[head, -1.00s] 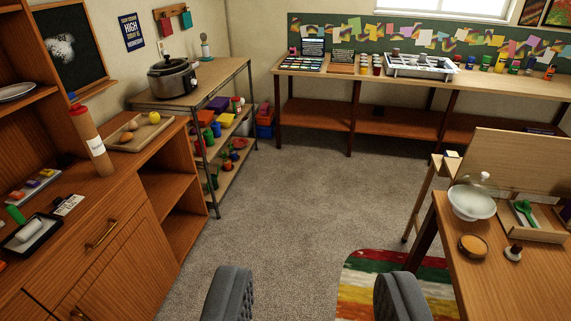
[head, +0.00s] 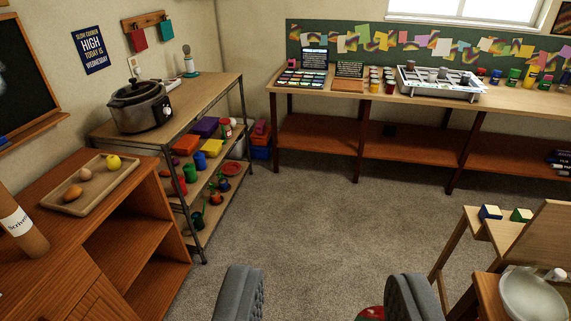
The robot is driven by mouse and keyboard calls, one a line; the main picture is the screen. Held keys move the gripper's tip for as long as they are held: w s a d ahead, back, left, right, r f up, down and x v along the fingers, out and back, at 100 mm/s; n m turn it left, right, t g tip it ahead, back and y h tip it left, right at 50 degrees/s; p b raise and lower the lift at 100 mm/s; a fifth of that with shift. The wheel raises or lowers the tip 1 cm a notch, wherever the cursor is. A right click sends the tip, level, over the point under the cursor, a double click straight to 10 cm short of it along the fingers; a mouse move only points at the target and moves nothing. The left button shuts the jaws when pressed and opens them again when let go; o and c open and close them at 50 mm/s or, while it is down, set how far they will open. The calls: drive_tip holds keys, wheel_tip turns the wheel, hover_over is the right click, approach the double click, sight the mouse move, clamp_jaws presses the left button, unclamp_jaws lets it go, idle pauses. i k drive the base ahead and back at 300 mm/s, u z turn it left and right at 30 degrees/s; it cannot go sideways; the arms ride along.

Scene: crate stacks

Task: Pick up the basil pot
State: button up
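I cannot make out a basil pot for sure in the head view. Small red, green and orange items (head: 216,196) stand on the lower shelf of the metal rack, too small to identify. My gripper (head: 326,290) shows at the bottom edge, its two grey padded fingers wide apart.
The metal rack (head: 246,108) stands at left with a slow cooker (head: 141,106) on top. A wooden cabinet holds a tray (head: 68,205) of food. A long bench (head: 330,88) lines the back wall. A white bowl (head: 533,298) sits lower right. The carpet (head: 320,225) is clear.

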sight(216, 199)
drive_tip(key=u, duration=0.05)
drive_tip(key=i, duration=1.3)
drive_tip(key=u, duration=0.25)
drive_tip(key=i, duration=2.35)
drive_tip(key=u, duration=0.2)
